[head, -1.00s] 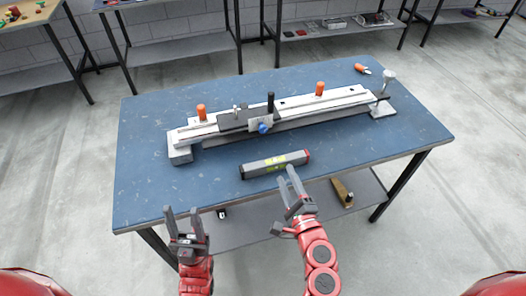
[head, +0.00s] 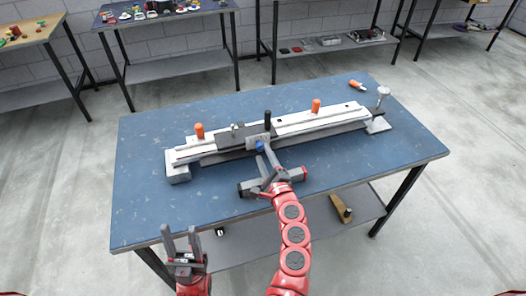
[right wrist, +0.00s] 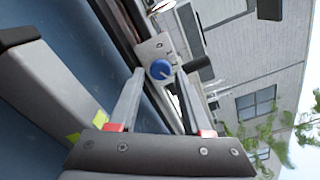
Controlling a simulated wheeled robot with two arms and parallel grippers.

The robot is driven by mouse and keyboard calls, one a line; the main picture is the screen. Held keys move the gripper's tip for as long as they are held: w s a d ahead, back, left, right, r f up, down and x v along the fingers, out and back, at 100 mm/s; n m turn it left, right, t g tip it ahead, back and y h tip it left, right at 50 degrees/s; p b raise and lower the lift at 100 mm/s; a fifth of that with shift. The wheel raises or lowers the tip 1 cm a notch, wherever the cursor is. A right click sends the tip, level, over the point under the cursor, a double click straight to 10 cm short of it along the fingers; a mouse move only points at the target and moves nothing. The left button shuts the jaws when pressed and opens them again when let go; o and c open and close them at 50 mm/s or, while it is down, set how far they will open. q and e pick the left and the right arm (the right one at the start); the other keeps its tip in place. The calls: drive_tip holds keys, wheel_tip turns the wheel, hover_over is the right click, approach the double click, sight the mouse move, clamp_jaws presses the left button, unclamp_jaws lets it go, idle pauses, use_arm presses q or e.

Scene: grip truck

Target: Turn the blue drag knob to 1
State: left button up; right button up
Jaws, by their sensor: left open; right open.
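The blue drag knob (head: 260,146) sits on the front of the metal carriage plate (head: 258,141) of the rail device, below a black upright handle (head: 267,118). In the right wrist view the round blue knob (right wrist: 160,69) has a pale mark on its face and shows between my fingertips. My right gripper (head: 267,155) is open, with its fingers pointing at the knob from the front; whether they touch it I cannot tell. My left gripper (head: 181,240) is open and empty, low in front of the table's near edge.
The long rail device (head: 330,117) with orange handles (head: 316,105) lies across the blue table (head: 140,215). An orange-handled tool (head: 356,86) lies at the back right. The table's left front is clear.

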drive_tip(key=shift+x, duration=0.95)
drive_tip(key=shift+d, duration=0.1)
clamp_jaws()
